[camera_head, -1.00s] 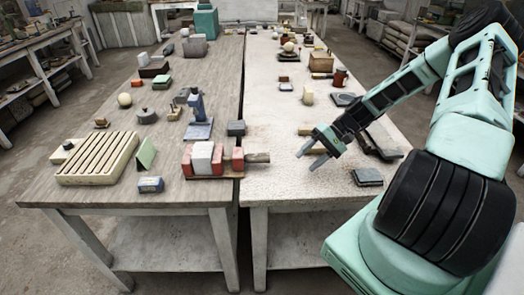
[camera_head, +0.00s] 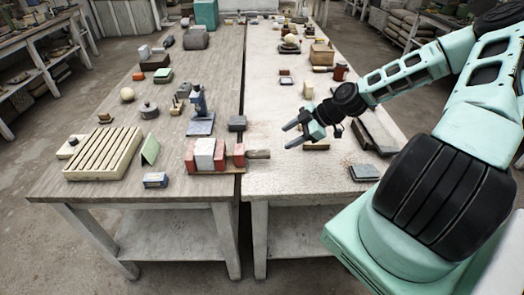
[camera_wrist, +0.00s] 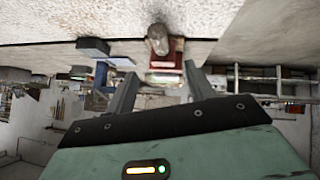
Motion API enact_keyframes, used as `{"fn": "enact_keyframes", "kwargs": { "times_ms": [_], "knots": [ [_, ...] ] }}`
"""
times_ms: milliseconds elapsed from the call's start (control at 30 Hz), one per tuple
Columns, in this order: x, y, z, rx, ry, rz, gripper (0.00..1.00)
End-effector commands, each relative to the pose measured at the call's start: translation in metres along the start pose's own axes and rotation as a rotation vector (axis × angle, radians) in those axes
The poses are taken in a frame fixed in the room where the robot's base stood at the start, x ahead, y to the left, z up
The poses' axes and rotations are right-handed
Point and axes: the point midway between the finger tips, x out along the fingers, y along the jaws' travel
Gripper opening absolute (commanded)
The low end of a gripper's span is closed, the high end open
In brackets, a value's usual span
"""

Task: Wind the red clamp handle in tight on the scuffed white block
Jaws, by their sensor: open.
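The red clamp (camera_head: 190,158) stands at the near right edge of the left, wooden table. The white block (camera_head: 205,154) sits between its red jaws. A red end piece (camera_head: 239,155) and a brownish, blunt handle (camera_head: 259,154) stick out to the right, across the gap between the tables. My gripper (camera_head: 287,136) is open and empty, a little right of and above the handle, its fingers pointing left. In the wrist view the handle end (camera_wrist: 157,40) shows between and beyond the fingertips, apart from them, with red clamp parts (camera_wrist: 166,66) behind. The block's scuffs are too small to see.
A grey block (camera_head: 237,123) stands just behind the clamp, and a blue-grey stand (camera_head: 199,115) behind its left side. A slatted cream rack (camera_head: 103,154) lies further left. A dark flat box (camera_head: 364,172) lies right of my gripper. The pale table's near part is mostly clear.

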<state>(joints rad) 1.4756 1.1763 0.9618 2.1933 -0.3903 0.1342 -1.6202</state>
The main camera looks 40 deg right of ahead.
Motion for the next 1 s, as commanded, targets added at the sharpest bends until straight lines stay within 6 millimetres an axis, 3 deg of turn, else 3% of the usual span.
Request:
{"fn": "enact_keyframes", "kwargs": {
  "times_ms": [500, 700, 1000],
  "knots": [
    [0.103, -0.001, -0.002, 0.002, 0.0, -0.004, 0.54],
    [0.123, -0.001, 0.0, 0.003, -0.001, -0.002, 0.54],
    [0.128, -0.001, 0.001, 0.003, -0.002, -0.001, 0.54]
  ]
}}
